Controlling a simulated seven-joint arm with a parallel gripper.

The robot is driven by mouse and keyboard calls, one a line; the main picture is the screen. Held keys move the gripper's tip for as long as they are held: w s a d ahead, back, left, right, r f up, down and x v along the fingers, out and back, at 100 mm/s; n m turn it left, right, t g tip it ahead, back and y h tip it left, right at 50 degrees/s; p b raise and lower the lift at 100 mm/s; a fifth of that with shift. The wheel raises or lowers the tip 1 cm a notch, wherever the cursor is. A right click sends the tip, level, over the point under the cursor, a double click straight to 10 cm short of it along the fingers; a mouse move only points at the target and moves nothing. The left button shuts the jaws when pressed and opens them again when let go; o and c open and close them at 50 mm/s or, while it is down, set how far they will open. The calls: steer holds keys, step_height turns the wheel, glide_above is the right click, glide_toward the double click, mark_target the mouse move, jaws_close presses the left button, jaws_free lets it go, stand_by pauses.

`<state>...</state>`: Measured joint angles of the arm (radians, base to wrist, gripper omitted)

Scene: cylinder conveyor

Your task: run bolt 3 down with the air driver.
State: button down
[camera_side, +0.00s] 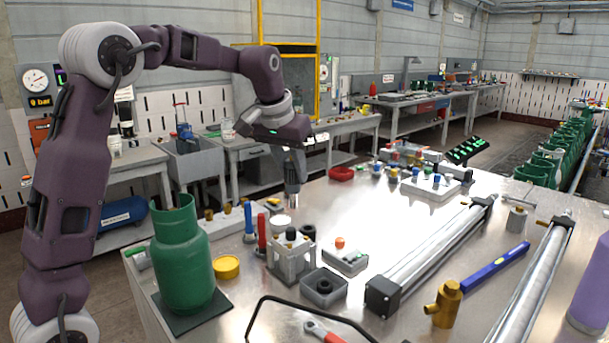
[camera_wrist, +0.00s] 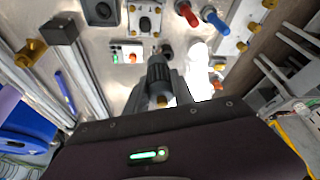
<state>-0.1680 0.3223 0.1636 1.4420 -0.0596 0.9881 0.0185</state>
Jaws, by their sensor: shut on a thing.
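My gripper (camera_side: 290,158) is shut on the air driver (camera_side: 292,181), a grey and black cylinder held upright with its nose down, above the bench. In the wrist view the driver (camera_wrist: 158,80) sits between the fingers, with a brass-coloured end toward the camera. A pale fixture with a black top (camera_side: 290,255) stands on the bench, nearer the side camera than the driver. It shows at the top of the wrist view (camera_wrist: 147,22), with small fasteners on its plate. I cannot tell which fastener is bolt 3. The driver's tip is apart from the fixture.
A red cylinder (camera_side: 261,230) and a blue cylinder (camera_side: 249,222) stand left of the fixture. A small box with an orange knob (camera_side: 345,258) and a dark open box (camera_side: 325,288) are to its right. A green gas bottle (camera_side: 181,260) stands at left.

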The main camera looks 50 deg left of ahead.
mark_target(290, 192)
steer(key=shift+a+f, duration=0.15)
steer(key=shift+a, duration=0.05)
steer(key=shift+f, duration=2.4)
steer(key=shift+f, duration=0.5)
steer(key=shift+s+f, duration=0.1)
steer(key=shift+f, duration=0.1)
stand_by(1.1)
steer(key=shift+r, duration=3.2)
